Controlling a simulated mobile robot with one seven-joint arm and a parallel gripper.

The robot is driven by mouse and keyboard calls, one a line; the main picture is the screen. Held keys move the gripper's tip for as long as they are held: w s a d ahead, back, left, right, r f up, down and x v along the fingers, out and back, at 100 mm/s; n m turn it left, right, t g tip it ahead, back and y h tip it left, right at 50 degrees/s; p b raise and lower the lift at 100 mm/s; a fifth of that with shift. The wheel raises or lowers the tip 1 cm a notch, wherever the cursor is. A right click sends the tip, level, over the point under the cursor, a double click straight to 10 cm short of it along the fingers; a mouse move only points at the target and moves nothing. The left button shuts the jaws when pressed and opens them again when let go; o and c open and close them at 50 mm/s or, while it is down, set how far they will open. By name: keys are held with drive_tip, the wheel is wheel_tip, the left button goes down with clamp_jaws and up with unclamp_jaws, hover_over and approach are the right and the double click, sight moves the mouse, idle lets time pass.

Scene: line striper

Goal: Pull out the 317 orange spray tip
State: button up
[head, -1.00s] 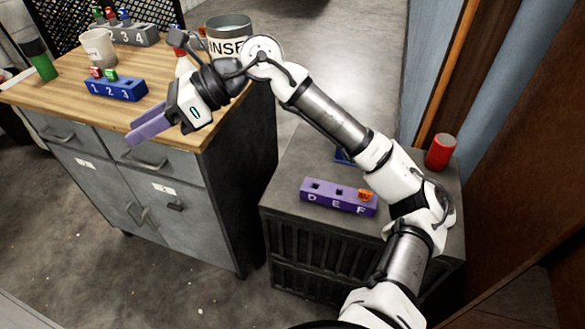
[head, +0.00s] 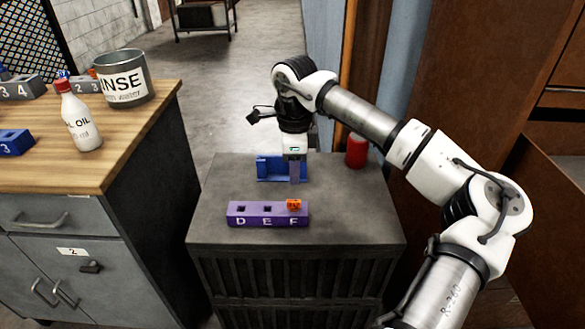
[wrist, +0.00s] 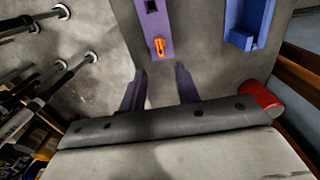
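The orange spray tip (head: 294,204) stands in the slot marked F of the purple block (head: 253,221), at the block's right end. Its number is too small to read. In the wrist view the orange tip (wrist: 160,47) lies beyond the gap between my fingers, with the purple block (wrist: 151,22) around it. My gripper (head: 297,180) points down above the dark cabinet top, behind the block in the head view. Its purple fingers (wrist: 161,70) are apart and empty, clear of the tip. Slots D and E look empty.
A blue holder (head: 267,168) stands behind the block, close to my gripper. A red can (head: 356,151) stands to its right. The wooden workbench (head: 150,125) at left carries a rinse bucket (head: 124,85) and an oil bottle (head: 78,118). The cabinet top's front is clear.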

sight(294, 201)
wheel_tip(294, 201, down, 10)
drive_tip(key=b, duration=0.6)
drive_tip(key=shift+r, duration=0.15)
idle(0.5)
clamp_jaws()
